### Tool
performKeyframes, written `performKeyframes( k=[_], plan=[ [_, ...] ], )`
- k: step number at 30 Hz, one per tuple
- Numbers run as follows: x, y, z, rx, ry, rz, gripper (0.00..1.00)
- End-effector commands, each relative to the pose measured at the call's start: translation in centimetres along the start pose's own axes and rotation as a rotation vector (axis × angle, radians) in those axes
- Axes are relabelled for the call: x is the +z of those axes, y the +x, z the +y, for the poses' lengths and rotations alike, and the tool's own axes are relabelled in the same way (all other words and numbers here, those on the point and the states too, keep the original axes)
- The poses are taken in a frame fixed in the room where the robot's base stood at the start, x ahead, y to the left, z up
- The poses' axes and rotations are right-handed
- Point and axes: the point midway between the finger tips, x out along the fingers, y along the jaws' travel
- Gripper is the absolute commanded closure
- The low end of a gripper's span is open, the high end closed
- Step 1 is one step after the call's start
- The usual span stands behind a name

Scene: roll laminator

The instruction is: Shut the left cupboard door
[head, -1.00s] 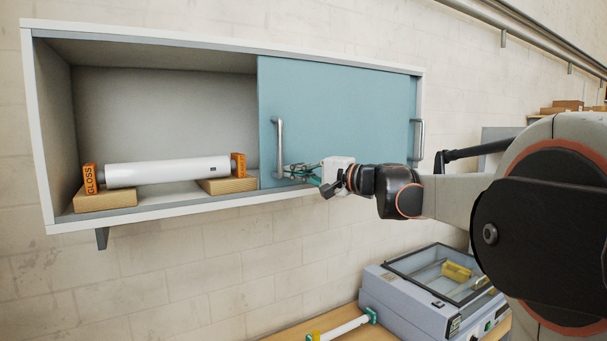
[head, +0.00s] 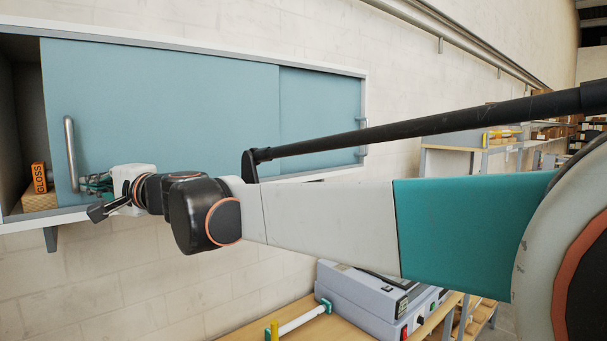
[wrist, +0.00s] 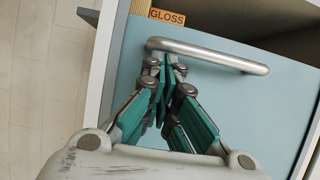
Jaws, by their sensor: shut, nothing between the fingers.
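The left cupboard door (head: 160,105) is a blue sliding panel with a vertical metal bar handle (head: 70,153) near its left edge. It covers most of the left half of the cupboard, leaving a narrow opening at the left. My gripper (head: 88,183) is shut and empty, at the right side of the handle's lower part. In the wrist view the closed fingertips (wrist: 165,62) are right beside the handle bar (wrist: 210,54); I cannot tell whether they touch it. The door's blue face (wrist: 255,95) lies behind the fingers.
An orange GLOSS box end (head: 39,177) on a cardboard block (head: 38,200) shows in the opening. The right door (head: 318,115) is behind the left one. A grey laminator (head: 370,300) and a white roll (head: 300,320) are on the bench below.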

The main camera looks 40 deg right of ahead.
Motion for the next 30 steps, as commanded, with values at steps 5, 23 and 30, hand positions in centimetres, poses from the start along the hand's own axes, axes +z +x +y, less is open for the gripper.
performKeyframes(
  k=[5,23,30],
  plan=[
    [4.6,1.9,0.0,0.000,0.000,-0.006,1.00],
    [8.5,3.9,0.0,0.000,0.000,0.000,1.00],
    [8.5,3.9,0.0,0.000,0.000,-0.001,1.00]
  ],
)
